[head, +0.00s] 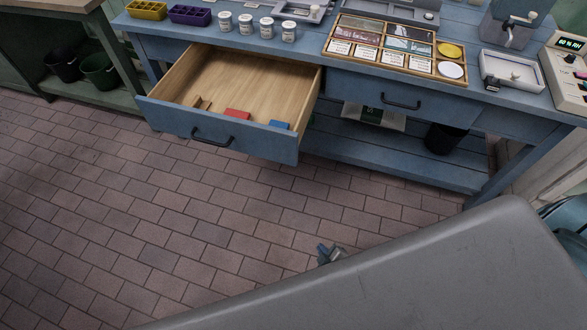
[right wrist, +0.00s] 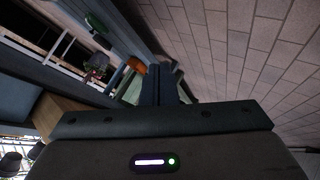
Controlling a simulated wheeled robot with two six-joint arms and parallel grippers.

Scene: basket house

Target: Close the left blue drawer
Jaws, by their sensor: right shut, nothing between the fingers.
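The left blue drawer (head: 225,138) is pulled well out of the blue workbench, and its wooden inside shows. Its dark handle (head: 211,138) is on the front panel. A red item (head: 237,114), a blue item (head: 279,125) and a small wooden piece (head: 203,104) lie inside near the front. My right gripper (head: 324,254) shows small over the floor, in front of and apart from the drawer, partly hidden by a large grey shape. In the right wrist view its fingers (right wrist: 164,84) are together and empty. My left gripper is not in view.
The right drawer (head: 401,101) of the workbench is shut. A wooden sorting tray (head: 385,58), several white jars and a purple organizer (head: 189,14) stand on the top. A black bin (head: 440,138) is on the lower shelf. The brick floor (head: 130,210) before the drawer is clear.

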